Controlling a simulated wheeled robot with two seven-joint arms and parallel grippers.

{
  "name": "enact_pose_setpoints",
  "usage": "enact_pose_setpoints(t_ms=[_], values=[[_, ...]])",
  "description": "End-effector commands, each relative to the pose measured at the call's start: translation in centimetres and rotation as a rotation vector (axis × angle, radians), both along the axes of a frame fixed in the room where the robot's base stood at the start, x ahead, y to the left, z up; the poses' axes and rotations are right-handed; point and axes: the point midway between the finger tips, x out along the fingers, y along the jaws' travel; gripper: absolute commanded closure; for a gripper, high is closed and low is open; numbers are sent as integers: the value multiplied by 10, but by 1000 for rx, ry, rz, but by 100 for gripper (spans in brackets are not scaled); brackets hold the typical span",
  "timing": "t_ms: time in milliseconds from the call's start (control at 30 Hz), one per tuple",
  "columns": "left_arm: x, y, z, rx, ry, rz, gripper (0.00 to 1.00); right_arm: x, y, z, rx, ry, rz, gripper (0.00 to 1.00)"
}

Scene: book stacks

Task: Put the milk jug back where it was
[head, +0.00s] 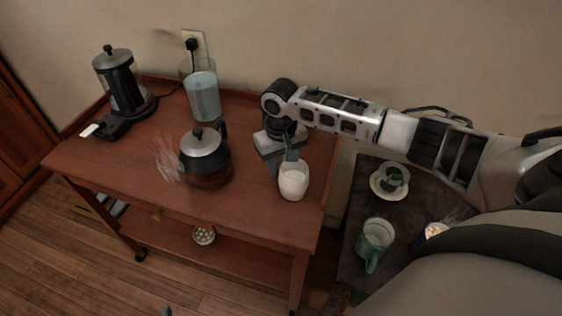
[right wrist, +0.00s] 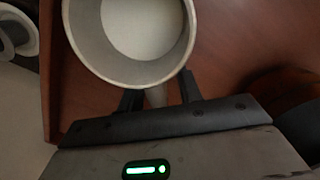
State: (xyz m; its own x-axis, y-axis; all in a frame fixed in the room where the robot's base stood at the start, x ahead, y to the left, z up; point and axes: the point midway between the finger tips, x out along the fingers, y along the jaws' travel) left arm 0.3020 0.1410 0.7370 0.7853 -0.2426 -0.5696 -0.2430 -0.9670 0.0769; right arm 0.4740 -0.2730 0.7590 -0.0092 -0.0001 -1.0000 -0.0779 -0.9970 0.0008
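The milk jug (head: 293,180) is a small white jug with pale milk in it, upright at the right front of the wooden cart's top (head: 130,172). My right gripper (head: 291,157) is at its far side, pointing down. In the right wrist view the jug (right wrist: 135,45) fills the upper middle. My right fingers (right wrist: 160,95) stand on both sides of its handle, with a small gap showing, so they look open around it. Whether the jug's base touches the cart is hard to tell. A small grey tip at the head view's bottom edge may be my left gripper (head: 167,311).
A glass coffee pot (head: 205,160) stands left of the jug, a clear container (head: 203,97) and coffee maker (head: 121,82) behind. The dark side table (head: 347,262) at right holds a green glass mug (head: 375,240) and a cup on a saucer (head: 389,182).

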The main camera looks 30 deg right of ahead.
Motion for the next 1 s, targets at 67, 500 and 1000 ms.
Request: enact_pose_setpoints(t_ms=[67, 500, 1000], values=[[0, 0, -1, 0, 0, 0, 0, 1, 0, 4, 0, -2, 0, 65], [-2, 2, 4, 18, 9, -5, 0, 2, 0, 89, 1, -4, -1, 65], [-2, 3, 1, 25, 13, -9, 0, 2, 0, 123, 1, 0, -1, 65]])
